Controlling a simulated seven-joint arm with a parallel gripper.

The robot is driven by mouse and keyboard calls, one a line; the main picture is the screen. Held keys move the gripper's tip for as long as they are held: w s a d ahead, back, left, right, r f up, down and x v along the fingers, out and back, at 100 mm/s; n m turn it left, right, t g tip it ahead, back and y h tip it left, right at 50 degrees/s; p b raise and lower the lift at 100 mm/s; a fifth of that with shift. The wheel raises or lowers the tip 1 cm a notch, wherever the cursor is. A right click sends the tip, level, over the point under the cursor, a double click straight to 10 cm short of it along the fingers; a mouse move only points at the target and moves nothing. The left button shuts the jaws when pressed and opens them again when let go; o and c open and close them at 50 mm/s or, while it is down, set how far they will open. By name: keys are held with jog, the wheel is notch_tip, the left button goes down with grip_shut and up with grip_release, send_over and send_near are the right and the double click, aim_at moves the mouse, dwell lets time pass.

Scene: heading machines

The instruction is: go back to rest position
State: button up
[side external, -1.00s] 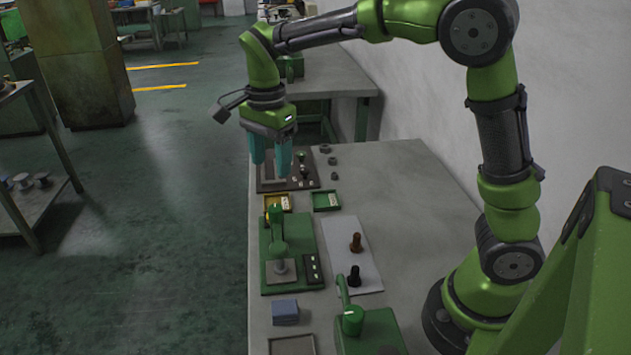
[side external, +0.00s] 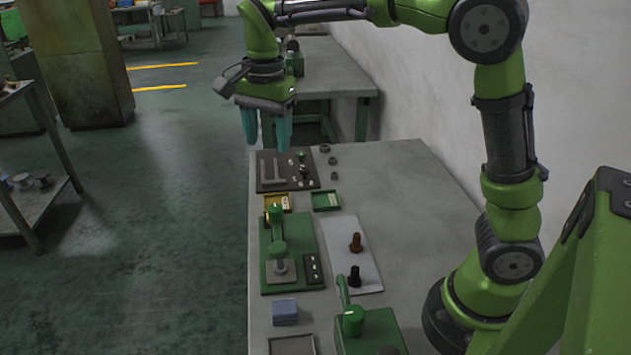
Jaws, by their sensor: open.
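My gripper (side external: 266,142) has two teal fingers pointing down, spread apart with nothing between them. It hangs in the air at the far end of the bench, above and slightly left of the dark control panel (side external: 272,184). The panel carries a grey T- or E-shaped slot and several small knobs. The fingertips appear clear of the panel.
On the grey bench (side external: 400,200) stand a green heading machine (side external: 278,225), a yellow tray (side external: 285,202), a green tray (side external: 326,200), a light plate (side external: 340,240) with brown and black bolts, grey-blue blocks (side external: 285,311) and a second green machine (side external: 368,330). The bench's right side is clear.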

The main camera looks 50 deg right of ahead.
jog(key=s+d+f+n+t+y, duration=0.1)
jog(key=s+d+n+t+y, duration=0.1)
jog(key=s+n+t, duration=0.4)
jog(key=s+n, duration=0.5)
jog(key=s, duration=0.7)
jog(key=shift+t, duration=0.4)
jog(key=shift+f, duration=0.1)
jog(key=shift+c, duration=0.4)
